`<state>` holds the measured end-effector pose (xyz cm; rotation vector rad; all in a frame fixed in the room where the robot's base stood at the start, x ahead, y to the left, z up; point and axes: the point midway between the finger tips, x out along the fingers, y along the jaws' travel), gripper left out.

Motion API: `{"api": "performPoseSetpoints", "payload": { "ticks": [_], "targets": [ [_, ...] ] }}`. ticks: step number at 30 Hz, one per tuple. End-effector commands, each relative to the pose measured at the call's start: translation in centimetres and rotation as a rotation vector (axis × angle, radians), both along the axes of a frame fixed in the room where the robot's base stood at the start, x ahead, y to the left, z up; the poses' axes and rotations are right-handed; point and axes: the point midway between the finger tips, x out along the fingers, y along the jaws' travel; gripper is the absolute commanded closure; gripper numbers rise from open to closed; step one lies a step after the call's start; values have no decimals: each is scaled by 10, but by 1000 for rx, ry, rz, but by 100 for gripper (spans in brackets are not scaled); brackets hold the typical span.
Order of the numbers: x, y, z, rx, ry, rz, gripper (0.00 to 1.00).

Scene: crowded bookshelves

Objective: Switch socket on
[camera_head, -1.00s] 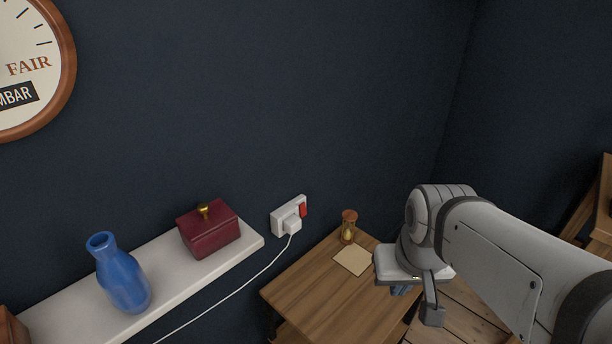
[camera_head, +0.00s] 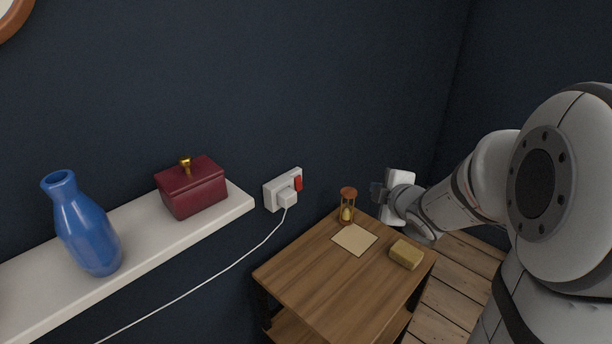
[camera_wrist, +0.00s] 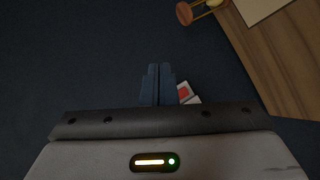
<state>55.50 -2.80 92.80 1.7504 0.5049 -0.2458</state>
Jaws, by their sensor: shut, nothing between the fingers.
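A white wall socket (camera_head: 272,196) is on the dark blue wall, with a white plug (camera_head: 288,198) in it and a red switch (camera_head: 298,184) at its right end. In the wrist view the red switch (camera_wrist: 184,91) shows just right of my fingertips, and part of the socket is hidden behind my gripper. My gripper (camera_head: 376,192) is to the right of the socket, near the wall above the small table, apart from the switch. In the wrist view the fingers of my gripper (camera_wrist: 158,68) are together and empty.
A wooden side table (camera_head: 330,285) holds an hourglass (camera_head: 348,206), a paper sheet (camera_head: 354,239) and a yellowish block (camera_head: 406,254). A white shelf (camera_head: 150,235) at left bears a blue vase (camera_head: 88,232) and a dark red box (camera_head: 192,188). A white cord (camera_head: 230,266) hangs from the plug.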

Motion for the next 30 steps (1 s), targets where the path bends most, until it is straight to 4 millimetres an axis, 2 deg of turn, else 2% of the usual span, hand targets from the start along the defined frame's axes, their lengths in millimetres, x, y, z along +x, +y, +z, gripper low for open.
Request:
{"api": "performPoseSetpoints", "payload": {
  "ticks": [1,3,6,10,15,24,30],
  "targets": [
    [6,8,-24,-32,-50,106,100],
    [9,22,-37,-69,-130,254,100],
    [6,40,-51,-94,-231,427,100],
    [-3,53,-61,-97,-325,571,100],
    [-9,59,-63,-91,-378,639,100],
    [-9,60,-61,-91,-380,641,100],
    [1,70,-64,-91,-379,643,100]
  ]
}}
